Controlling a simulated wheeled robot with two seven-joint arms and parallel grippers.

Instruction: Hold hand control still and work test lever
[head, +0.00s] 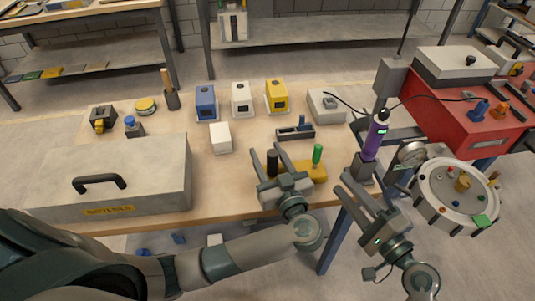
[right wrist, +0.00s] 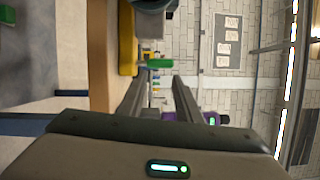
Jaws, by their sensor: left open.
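The purple hand control (head: 376,136) stands upright, slightly tilted, in a grey holder at the table's right edge. Part of it shows beside a finger in the right wrist view (right wrist: 203,117). A yellow block (head: 318,173) at the front edge carries a green-handled lever (head: 317,153) and a black upright grip (head: 272,162). My left gripper (head: 268,153) is open, its fingers around or just in front of the black grip; contact is unclear. My right gripper (head: 344,181) is open and empty, below and left of the hand control. The green handle (right wrist: 160,62) lies beyond its fingertips.
Blue (head: 206,102), white (head: 241,98) and yellow (head: 277,96) boxes stand behind. A round drum (head: 440,195) with a gauge (head: 411,153) and a red cabinet (head: 455,115) are at the right. A cable runs to the control.

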